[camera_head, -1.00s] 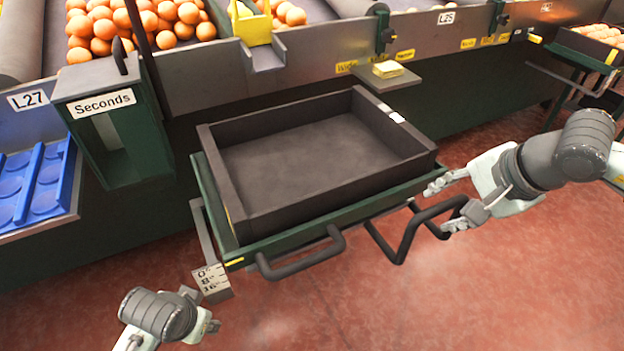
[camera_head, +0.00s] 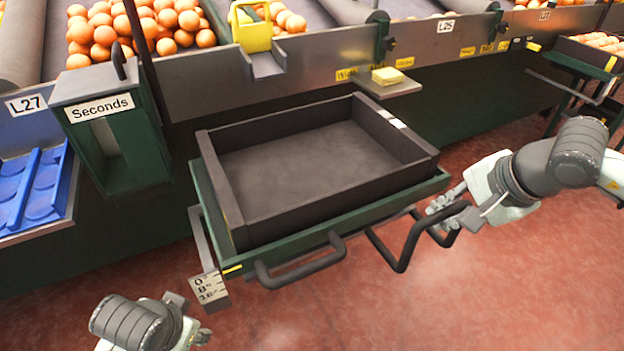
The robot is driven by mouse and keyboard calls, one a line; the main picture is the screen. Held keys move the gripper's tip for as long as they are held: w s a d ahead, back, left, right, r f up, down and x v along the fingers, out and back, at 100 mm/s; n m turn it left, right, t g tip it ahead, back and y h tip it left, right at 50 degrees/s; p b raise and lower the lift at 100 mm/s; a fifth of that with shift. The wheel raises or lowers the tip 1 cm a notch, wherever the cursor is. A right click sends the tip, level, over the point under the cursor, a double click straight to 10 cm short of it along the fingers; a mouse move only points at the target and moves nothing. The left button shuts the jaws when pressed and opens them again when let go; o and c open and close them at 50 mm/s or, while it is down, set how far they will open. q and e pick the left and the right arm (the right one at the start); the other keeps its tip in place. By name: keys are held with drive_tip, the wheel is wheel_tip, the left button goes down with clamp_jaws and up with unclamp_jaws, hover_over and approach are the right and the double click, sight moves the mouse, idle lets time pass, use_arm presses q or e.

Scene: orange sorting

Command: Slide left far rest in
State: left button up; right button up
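An empty dark crate (camera_head: 225,205) sits on a green-edged carrier (camera_head: 330,220) below the sorting line. Two black bar handles stick out at the carrier's front: a left one (camera_head: 300,272) and a right one (camera_head: 405,250). My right gripper (camera_head: 442,214) is at the right handle's outer end, its fingers overlapping the bar; whether they grip it I cannot tell. My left gripper (camera_head: 193,318) is low at the left, below a small scale plate (camera_head: 209,288), apart from the handles; its opening is unclear. I cannot make out which part is the left far rest.
A green "Seconds" box (camera_head: 115,145) stands left of the crate, with blue trays (camera_head: 30,190) beyond it. A small shelf with a yellow block (camera_head: 387,76) juts out behind the crate. Oranges (camera_head: 140,30) lie on the line above. The red floor (camera_head: 340,320) in front is clear.

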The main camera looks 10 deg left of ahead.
sight(409, 171)
clamp_jaws()
drive_tip(key=shift+w+a, duration=0.15)
drive_tip(key=shift+w+a+b, duration=0.6)
drive_tip(key=shift+w+a, duration=0.45)
drive_tip(key=shift+w, duration=0.3)
drive_tip(key=shift+w+a+b, duration=0.55)
drive_tip(key=shift+w+a, duration=0.45)
drive_tip(key=shift+w, duration=0.3)
drive_tip(key=shift+w+a+b, duration=0.6)
drive_tip(key=shift+w+a, duration=0.45)
drive_tip(key=shift+w, duration=0.3)
drive_tip(key=o, duration=1.1)
unclamp_jaws()
wheel_tip(409, 171, up, 7)
drive_tip(key=p, duration=0.2)
drive_tip(key=shift+p, duration=0.35)
